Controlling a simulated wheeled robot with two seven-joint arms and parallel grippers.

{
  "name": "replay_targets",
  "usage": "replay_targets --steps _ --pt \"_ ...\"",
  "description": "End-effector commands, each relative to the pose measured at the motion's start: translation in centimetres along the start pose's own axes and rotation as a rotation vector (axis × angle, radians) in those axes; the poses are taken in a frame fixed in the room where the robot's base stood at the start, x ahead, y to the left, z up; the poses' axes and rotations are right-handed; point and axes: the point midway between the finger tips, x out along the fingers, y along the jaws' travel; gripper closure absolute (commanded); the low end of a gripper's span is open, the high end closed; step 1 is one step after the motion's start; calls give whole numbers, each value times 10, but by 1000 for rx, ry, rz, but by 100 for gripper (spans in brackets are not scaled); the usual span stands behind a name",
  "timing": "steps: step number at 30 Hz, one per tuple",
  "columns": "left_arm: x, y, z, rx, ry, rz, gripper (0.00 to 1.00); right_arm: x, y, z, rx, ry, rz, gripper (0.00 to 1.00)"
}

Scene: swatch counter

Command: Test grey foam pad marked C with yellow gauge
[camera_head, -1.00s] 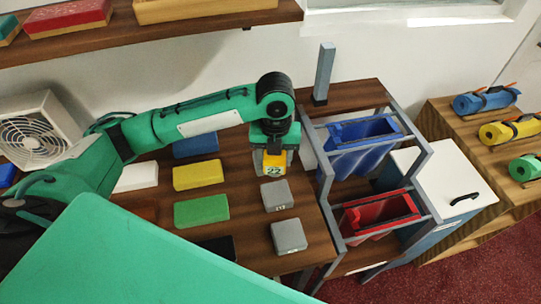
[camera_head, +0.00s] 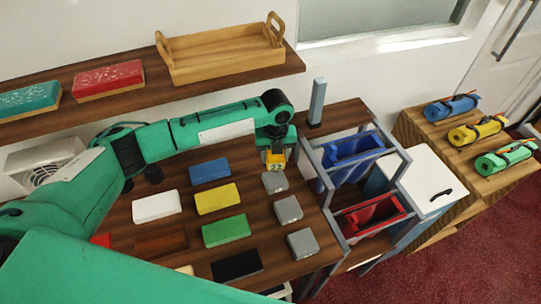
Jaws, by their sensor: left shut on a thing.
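My left gripper (camera_head: 274,150) is shut on the yellow gauge (camera_head: 275,161) at the right part of the dark wooden counter. The gauge shows just behind the farthest of three grey pads in the picture; I cannot tell whether it touches that pad. The grey pads stand in a row: far (camera_head: 275,182), middle (camera_head: 288,209) and near (camera_head: 302,243). They carry small marks too small to read, so I cannot tell which is C. The gauge's face is too small to read now. My right gripper is not in view.
Blue (camera_head: 210,171), yellow (camera_head: 217,198), green (camera_head: 226,230), black (camera_head: 237,265) and white (camera_head: 156,206) blocks lie left of the grey pads. A rack with a blue bin (camera_head: 356,146) and a red bin (camera_head: 372,215) stands to the right. A grey post (camera_head: 317,101) rises behind it.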

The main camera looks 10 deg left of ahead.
Motion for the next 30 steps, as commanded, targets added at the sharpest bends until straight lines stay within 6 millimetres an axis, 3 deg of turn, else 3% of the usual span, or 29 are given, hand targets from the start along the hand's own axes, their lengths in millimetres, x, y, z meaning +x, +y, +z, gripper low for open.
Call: replay_targets --steps 16,30 --pt "5 -1 1 1 -1 0 67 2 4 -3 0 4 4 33" --pt "49 -1 1 1 -1 0 67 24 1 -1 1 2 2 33"
